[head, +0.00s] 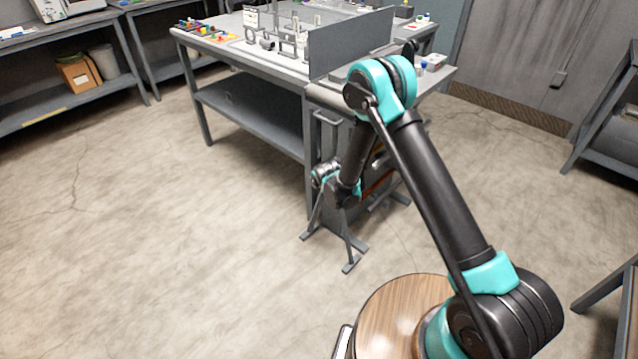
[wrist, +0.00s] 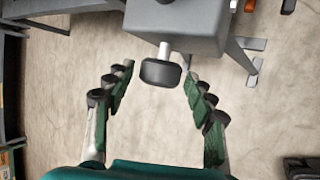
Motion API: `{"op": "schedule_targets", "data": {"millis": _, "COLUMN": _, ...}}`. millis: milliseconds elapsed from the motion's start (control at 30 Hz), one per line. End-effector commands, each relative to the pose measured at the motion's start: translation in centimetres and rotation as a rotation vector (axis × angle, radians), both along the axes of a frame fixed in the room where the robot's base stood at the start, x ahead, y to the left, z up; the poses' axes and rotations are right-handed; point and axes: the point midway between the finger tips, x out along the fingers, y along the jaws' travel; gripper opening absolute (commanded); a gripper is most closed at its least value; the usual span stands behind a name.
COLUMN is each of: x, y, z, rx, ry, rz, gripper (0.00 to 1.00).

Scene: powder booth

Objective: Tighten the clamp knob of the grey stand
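The grey stand shows in the wrist view as a grey box-shaped head (wrist: 178,27) at the top, with splayed legs below and to the right. Its dark clamp knob (wrist: 160,73) sticks out toward me on a short pale shaft. My gripper (wrist: 157,72) is open, with one green-padded finger on each side of the knob. Clear floor shows between the knob and both fingers, so I see no contact. In the head view the stand's legs (head: 349,243) stand on the floor in front of the workbench. There my arm hides much of the stand, and the knob cannot be made out.
A grey workbench (head: 255,62) with small parts and an upright panel (head: 350,42) stands behind the stand. A shelf bench (head: 60,52) is at the back left, and another rack (head: 608,110) is at the right. The concrete floor (head: 150,230) to the left is clear.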

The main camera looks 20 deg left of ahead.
Motion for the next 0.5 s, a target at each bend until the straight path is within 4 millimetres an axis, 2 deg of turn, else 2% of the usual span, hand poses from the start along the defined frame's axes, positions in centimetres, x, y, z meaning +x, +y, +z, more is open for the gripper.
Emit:
{"op": "schedule_targets", "data": {"millis": 333, "x": -0.1, "y": 0.0, "z": 0.2, "rx": -0.001, "ry": -0.001, "rz": 0.0, "gripper": 0.61}}
{"op": "schedule_targets", "data": {"millis": 500, "x": -0.9, "y": -0.5, "z": 1.4, "rx": -0.001, "ry": -0.001, "rz": 0.0, "gripper": 0.61}}
